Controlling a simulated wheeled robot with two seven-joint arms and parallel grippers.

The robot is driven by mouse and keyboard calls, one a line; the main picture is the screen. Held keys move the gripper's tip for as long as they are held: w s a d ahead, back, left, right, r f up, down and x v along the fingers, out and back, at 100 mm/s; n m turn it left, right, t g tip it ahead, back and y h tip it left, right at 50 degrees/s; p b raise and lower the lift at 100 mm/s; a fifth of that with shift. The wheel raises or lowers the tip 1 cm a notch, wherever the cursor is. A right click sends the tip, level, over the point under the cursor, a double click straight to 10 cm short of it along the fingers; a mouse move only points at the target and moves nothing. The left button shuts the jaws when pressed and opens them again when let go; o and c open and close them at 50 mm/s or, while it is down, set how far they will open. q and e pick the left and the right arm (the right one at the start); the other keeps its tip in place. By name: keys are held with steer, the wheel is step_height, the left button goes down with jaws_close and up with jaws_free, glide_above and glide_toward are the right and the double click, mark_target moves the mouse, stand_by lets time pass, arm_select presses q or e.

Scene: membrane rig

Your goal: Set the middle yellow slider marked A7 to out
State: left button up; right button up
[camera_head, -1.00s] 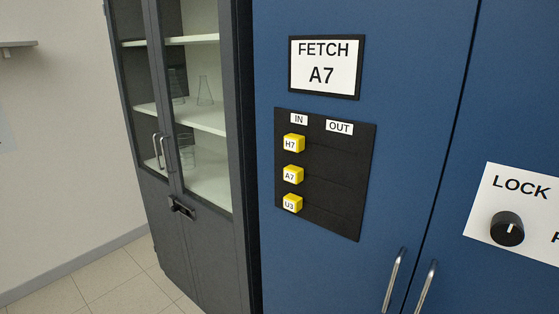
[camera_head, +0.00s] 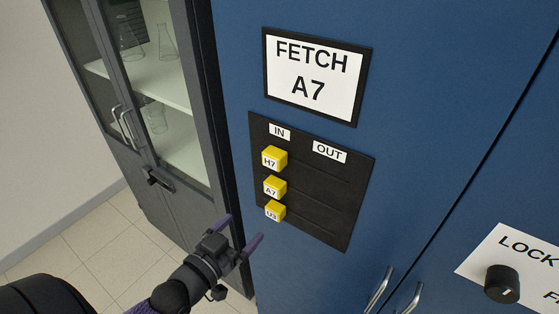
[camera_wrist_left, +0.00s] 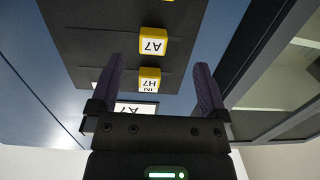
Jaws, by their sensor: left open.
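The middle yellow slider marked A7 (camera_head: 274,188) sits at the left, IN end of its track on the black panel (camera_head: 325,205). The slider marked H7 (camera_head: 274,158) is above it and the slider marked U3 (camera_head: 274,211) below it, both also at the IN end. My left gripper (camera_head: 241,229) is open and empty, below and left of U3, apart from the sliders. In the left wrist view, the A7 slider (camera_wrist_left: 153,41) and H7 slider (camera_wrist_left: 149,79) show beyond the open fingers (camera_wrist_left: 160,85). My right gripper is not in view.
A sign reading FETCH A7 (camera_head: 316,77) is above the panel on the blue cabinet (camera_head: 420,130). Door handles (camera_head: 379,290) and a LOCK knob (camera_head: 502,284) are at lower right. A grey glass-door cabinet (camera_head: 176,215) stands at left.

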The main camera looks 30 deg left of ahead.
mark_target(271, 191)
arm_select(q)
steer(key=shift+t+h, duration=0.3)
steer(key=shift+t, duration=0.1)
steer(key=w+r, duration=0.1)
steer(key=w, duration=0.2)
steer(key=w+r, duration=0.1)
steer(key=w, duration=0.2)
steer(key=w+d+r, duration=0.1)
steer(key=w, duration=0.3)
steer(key=shift+w+d, duration=0.1)
jaws_close()
steer(key=shift+r, duration=0.1)
